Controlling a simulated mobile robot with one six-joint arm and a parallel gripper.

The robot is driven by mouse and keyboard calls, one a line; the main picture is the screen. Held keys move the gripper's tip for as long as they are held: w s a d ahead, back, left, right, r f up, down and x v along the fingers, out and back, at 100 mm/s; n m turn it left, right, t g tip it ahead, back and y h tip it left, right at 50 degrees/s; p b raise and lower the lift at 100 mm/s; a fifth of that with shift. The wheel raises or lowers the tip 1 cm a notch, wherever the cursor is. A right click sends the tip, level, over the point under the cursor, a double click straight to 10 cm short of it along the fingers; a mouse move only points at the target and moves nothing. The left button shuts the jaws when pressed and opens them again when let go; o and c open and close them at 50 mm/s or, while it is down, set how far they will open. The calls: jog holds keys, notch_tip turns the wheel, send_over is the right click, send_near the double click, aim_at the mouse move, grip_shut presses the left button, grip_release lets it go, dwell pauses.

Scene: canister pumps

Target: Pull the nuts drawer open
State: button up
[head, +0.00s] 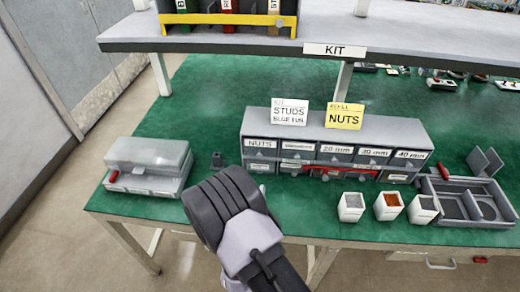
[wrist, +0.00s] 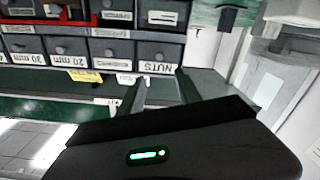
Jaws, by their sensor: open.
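The nuts drawer (head: 258,154) is at the left end of the top row of a grey drawer cabinet (head: 345,133). Its front looks flush with its neighbours, so it appears closed. In the wrist view, which is upside down, the nuts drawer (wrist: 158,54) shows its small round knob and its NUTS label. My gripper (wrist: 160,90) is open and empty, with its two fingers pointing at that drawer front, apart from the knob as far as I can tell. In the head view my dark wrist hides the fingers, in front of and left of the cabinet.
A red bar (head: 340,171) crosses lower drawers to the right. White cups (head: 351,207) and a grey tray (head: 462,205) stand front right. A shelf (head: 300,50) overhangs behind.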

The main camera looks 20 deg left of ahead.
aim_at(259, 156)
jog(key=b+x, duration=0.1)
jog(key=x, duration=1.4)
jog(key=shift+d, duration=0.2)
grip_shut()
jog(key=shift+b, duration=0.3)
